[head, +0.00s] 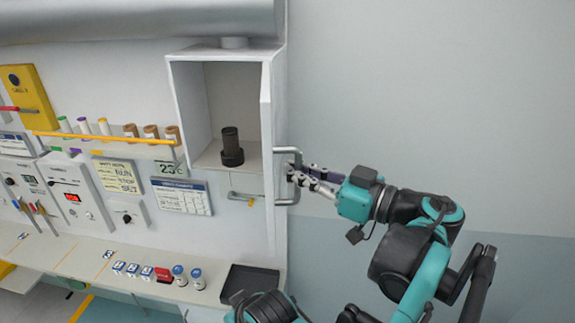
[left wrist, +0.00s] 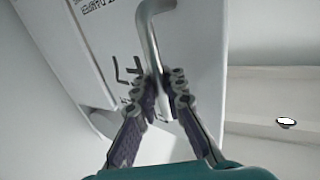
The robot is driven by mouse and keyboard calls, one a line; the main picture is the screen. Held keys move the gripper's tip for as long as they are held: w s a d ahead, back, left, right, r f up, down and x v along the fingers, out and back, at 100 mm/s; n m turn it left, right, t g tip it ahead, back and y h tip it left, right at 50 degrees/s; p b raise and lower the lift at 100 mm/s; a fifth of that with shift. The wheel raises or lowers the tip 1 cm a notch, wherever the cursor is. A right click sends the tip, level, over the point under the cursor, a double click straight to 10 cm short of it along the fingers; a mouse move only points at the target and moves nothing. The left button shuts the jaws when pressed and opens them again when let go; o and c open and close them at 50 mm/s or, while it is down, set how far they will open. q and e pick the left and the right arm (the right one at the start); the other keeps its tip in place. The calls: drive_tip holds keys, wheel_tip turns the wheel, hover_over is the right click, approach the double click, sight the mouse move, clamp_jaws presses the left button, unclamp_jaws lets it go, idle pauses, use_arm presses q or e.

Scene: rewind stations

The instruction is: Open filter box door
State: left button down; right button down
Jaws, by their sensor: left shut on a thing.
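The filter box (head: 190,100) is a white wall cabinet in the head view, with its front open. Its white door (head: 267,130) stands swung out at the right side, seen nearly edge-on. A grey bar handle (head: 294,199) is on the door's outer face. My left gripper (head: 292,173) is shut on this handle from the right. In the left wrist view the fingers (left wrist: 164,95) close around the handle (left wrist: 150,35), against the white door panel (left wrist: 100,50) with dark print. A dark cylindrical filter (head: 231,146) stands upright inside the box. My right gripper is not in view.
A metal duct (head: 140,18) runs above the box. Left of it are a rack of spools (head: 105,137), control panels and a calendar sheet (head: 182,196). A shelf below holds bottles, a red block (head: 163,275) and a black tray (head: 248,281). The wall to the right is bare.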

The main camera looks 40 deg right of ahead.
use_arm(q)
drive_tip(key=shift+s+d+f, duration=0.1)
drive_tip(key=shift+s+d, duration=0.05)
drive_tip(key=shift+a, duration=0.2)
drive_tip(key=c, duration=1.6)
unclamp_jaws()
drive_tip(key=shift+s, duration=0.1)
drive_tip(key=shift+r, duration=0.2)
drive_tip(key=shift+r, duration=0.35)
wheel_tip(320, 180, up, 9)
drive_tip(key=shift+r, duration=0.1)
